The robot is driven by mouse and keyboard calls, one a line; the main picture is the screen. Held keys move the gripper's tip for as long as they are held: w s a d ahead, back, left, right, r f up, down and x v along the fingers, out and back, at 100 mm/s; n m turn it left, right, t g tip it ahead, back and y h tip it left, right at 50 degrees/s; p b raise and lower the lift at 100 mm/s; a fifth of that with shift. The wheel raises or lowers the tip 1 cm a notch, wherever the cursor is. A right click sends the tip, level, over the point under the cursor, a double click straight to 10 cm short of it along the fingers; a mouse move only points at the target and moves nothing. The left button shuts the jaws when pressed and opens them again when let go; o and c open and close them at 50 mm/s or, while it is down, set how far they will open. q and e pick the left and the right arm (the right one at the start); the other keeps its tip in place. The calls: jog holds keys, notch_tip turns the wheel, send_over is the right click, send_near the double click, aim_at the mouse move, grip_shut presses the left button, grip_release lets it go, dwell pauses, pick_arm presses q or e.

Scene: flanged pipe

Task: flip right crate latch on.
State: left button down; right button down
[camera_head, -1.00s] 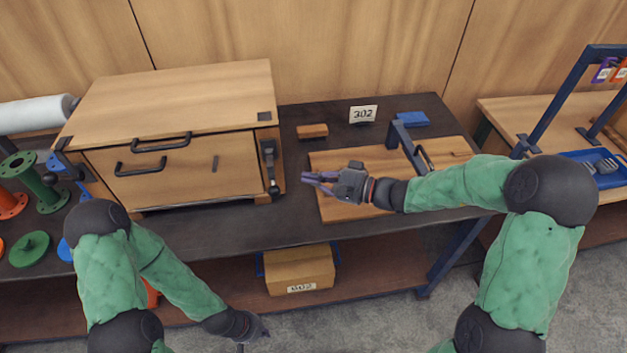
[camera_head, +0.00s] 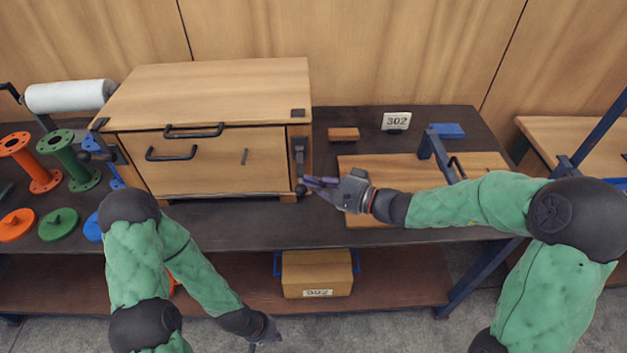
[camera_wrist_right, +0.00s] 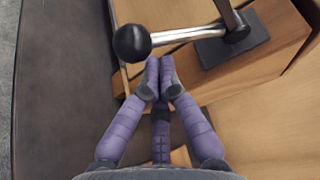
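The wooden crate (camera_head: 210,165) stands on the dark bench. Its right latch (camera_head: 299,158) is a dark lever hanging down the right front corner, with a ball knob at its lower end. In the right wrist view the latch's black ball knob (camera_wrist_right: 131,43) is on a metal rod leading to a dark plate. My right gripper (camera_head: 308,187) is right beside the knob. In the wrist view my right gripper (camera_wrist_right: 160,76) has its purple fingertips together, empty, just below the rod; contact is unclear. My left gripper (camera_head: 268,335) hangs low in front of the bench, its fingers unclear.
Green and orange flanged parts stand left. A box (camera_head: 317,272) sits on the lower shelf.

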jog(key=shift+s+r+p, duration=0.2)
jog(key=shift+p, duration=0.45)
jog(key=shift+m, duration=0.3)
notch_tip(320, 180, up, 11)
jog(key=s+m+g+h+p, duration=0.2)
jog(key=m+g+p, duration=0.7)
jog(key=p, duration=2.4)
jog(key=shift+m+h+p, duration=0.3)
jog(key=shift+m, duration=0.3)
jog(key=shift+f, duration=0.1)
